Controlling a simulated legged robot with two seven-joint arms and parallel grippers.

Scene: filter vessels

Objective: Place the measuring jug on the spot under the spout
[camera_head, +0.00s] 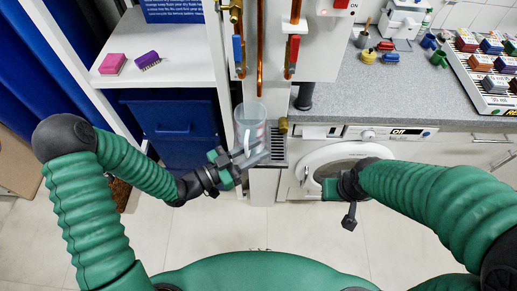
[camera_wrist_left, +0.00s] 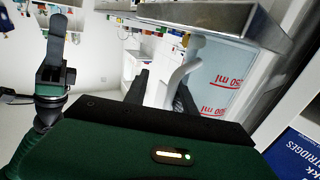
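The clear measuring jug (camera_head: 250,116) is held beside the left edge of the dark slotted drip tray (camera_head: 279,146). A brass spout (camera_head: 283,125) shows above this tray. My left gripper (camera_head: 240,163) is at the jug's handle. The jug's base is partly hidden in the head view. My right gripper (camera_head: 349,216) hangs empty over the floor, its finger gap unclear.
Copper pipes with a red lever (camera_head: 294,52) and a blue lever (camera_head: 238,50) hang above the jug. A white shelf (camera_head: 160,70) with pink and purple blocks stands left. The grey counter (camera_head: 375,95) lies right, above a washing machine (camera_head: 335,165).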

